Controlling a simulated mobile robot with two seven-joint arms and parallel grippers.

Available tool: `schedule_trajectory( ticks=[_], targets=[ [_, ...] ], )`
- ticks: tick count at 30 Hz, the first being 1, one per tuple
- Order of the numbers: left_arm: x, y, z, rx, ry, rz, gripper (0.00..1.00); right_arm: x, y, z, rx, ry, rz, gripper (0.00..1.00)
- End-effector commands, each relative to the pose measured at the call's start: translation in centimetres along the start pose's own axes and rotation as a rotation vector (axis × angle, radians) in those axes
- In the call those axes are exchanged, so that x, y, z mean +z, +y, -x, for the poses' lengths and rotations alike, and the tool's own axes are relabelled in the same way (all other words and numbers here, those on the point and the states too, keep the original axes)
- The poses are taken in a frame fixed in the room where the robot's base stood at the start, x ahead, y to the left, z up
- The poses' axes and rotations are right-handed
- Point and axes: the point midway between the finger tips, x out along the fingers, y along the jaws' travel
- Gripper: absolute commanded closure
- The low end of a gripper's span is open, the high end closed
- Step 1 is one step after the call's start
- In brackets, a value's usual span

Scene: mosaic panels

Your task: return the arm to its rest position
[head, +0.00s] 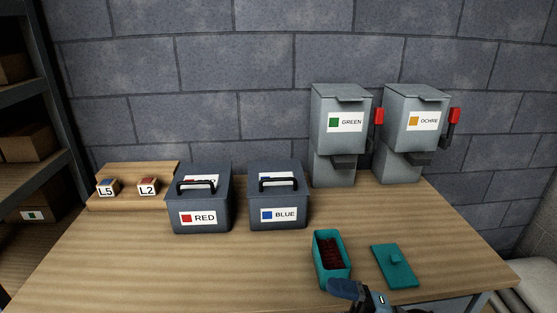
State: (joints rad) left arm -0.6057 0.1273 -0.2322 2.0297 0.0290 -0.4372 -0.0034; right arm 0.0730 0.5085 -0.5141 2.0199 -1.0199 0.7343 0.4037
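Part of one of my grippers (362,296), most likely the right, shows at the bottom edge, just in front of an open teal box. Its dark blue parts are cut off by the frame, so I cannot tell whether it is open or shut. It overlaps the near end of the box in the picture; contact cannot be told. The teal box (318,262) holds dark red pieces. Its teal lid (392,272) with a small knob lies flat on the table to the right. My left gripper is not in view.
On the wooden table (180,270) stand lidded bins marked RED (219,207) and BLUE (296,203). Dispensers marked GREEN (328,104) and OCHRE (402,104) stand at the back right. A wooden stand (126,191) holds blocks L5 and L2. The front left is clear.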

Motion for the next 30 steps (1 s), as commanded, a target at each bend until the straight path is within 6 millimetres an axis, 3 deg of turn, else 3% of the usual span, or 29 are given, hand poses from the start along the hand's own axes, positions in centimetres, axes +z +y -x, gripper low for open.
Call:
schedule_trajectory(
  ticks=[1, 5, 9, 14, 18, 20, 21, 30],
  targets=[
    [0.3, 0.1, 0.1, 0.001, -0.005, 0.001, 0.57, 0.5, -0.4, 0.4, 0.137, -0.104, -0.102, 0.0],
    [0.6, 0.1, 0.1, 0.002, -0.012, 0.001, 0.57, 3.3, -2.9, 4.0, 0.423, -0.444, -0.384, 0.0],
    [0.7, 0.1, 0.0, 0.002, -0.014, 0.001, 0.57, 4.6, -9.8, 9.5, 0.583, -0.83, -0.727, 0.0],
    [0.7, 0.2, 0.0, 0.003, -0.013, 0.001, 0.57, 2.7, -17.9, 13.9, 0.611, -1.129, -1.046, 0.0],
    [0.6, 0.2, 0.0, 0.003, -0.011, 0.0, 0.57, -0.5, -23.7, 16.2, 0.58, -1.306, -1.28, 0.0],
    [0.3, 0.2, 0.1, 0.003, -0.009, 0.0, 0.57, -2.2, -25.8, 16.9, 0.559, -1.366, -1.375, 0.0],
    [-1.6, 0.3, 1.4, 0.002, -0.011, -0.002, 0.57, -2.3, -22.8, 16.3, 0.562, -1.351, -1.346, 0.0],
    [-8.1, 0.3, 5.8, -0.008, 0.021, -0.024, 0.57, -4.5, -16.1, 15.2, 0.558, -1.346, -1.311, 0.0]
  ],
)
